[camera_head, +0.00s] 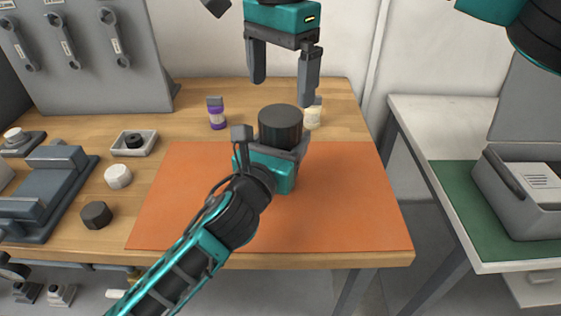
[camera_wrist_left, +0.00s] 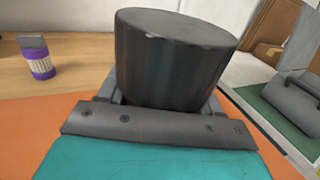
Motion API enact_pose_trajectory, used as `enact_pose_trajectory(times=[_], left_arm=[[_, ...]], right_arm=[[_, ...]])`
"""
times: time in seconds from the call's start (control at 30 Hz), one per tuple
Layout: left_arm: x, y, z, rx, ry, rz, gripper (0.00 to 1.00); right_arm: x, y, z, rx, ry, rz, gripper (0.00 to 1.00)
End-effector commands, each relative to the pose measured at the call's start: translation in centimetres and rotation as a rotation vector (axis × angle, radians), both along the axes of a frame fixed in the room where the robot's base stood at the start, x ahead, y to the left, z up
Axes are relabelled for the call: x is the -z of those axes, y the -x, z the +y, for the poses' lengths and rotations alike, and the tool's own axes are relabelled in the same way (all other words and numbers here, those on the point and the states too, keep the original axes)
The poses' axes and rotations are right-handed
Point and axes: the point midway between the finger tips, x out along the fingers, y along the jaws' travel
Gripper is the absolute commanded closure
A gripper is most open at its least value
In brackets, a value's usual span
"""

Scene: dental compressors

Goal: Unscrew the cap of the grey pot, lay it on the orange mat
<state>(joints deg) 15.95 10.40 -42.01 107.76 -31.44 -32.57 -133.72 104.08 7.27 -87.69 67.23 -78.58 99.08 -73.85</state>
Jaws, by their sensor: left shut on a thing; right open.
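The grey pot (camera_head: 280,124) shows as a dark upright cylinder at the far part of the orange mat (camera_head: 350,215). Its flat top faces up; I cannot make out a seam between cap and body. My left gripper (camera_head: 270,142) is shut on the pot from the near side and hides its lower part. In the left wrist view the pot (camera_wrist_left: 175,58) stands upright between the fingers, behind the gripper's palm (camera_wrist_left: 155,125). My right gripper (camera_head: 282,88) is open and empty, fingers pointing down, above the pot and apart from it.
A purple-banded jar (camera_head: 217,114) stands behind the mat, and a pale jar (camera_head: 313,115) stands close behind the pot. A white cap (camera_head: 118,176), a black cap (camera_head: 96,215), a small tray (camera_head: 150,147) and a grey vise (camera_head: 45,190) lie left. The mat's right side is clear.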

Motion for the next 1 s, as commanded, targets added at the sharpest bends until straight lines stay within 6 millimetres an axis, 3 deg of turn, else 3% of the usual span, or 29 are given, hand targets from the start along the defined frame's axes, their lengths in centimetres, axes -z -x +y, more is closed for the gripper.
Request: enact_pose_trajectory(times=[0.07, 0.43, 0.57, 0.77, 1.0], left_arm=[[0.03, 0.01, 0.01, 0.000, 0.000, 0.001, 0.64], [0.05, 0.02, 0.01, 0.000, 0.000, 0.001, 0.99], [0.06, 0.01, 0.02, 0.000, 0.000, 0.001, 1.00], [0.07, 0.01, 0.02, 0.000, 0.000, 0.001, 1.00], [0.08, 0.02, 0.01, 0.000, -0.001, 0.002, 1.00]], right_arm=[[0.00, 0.00, 0.00, 0.000, 0.000, 0.000, 0.03], [0.00, 0.00, 0.00, 0.004, 0.000, 0.000, 0.03], [0.00, 0.00, 0.00, 0.065, 0.000, 0.000, 0.03], [0.01, 0.00, 0.00, 0.351, 0.000, 0.000, 0.03], [0.01, 0.00, 0.00, 0.804, 0.000, 0.000, 0.03]])
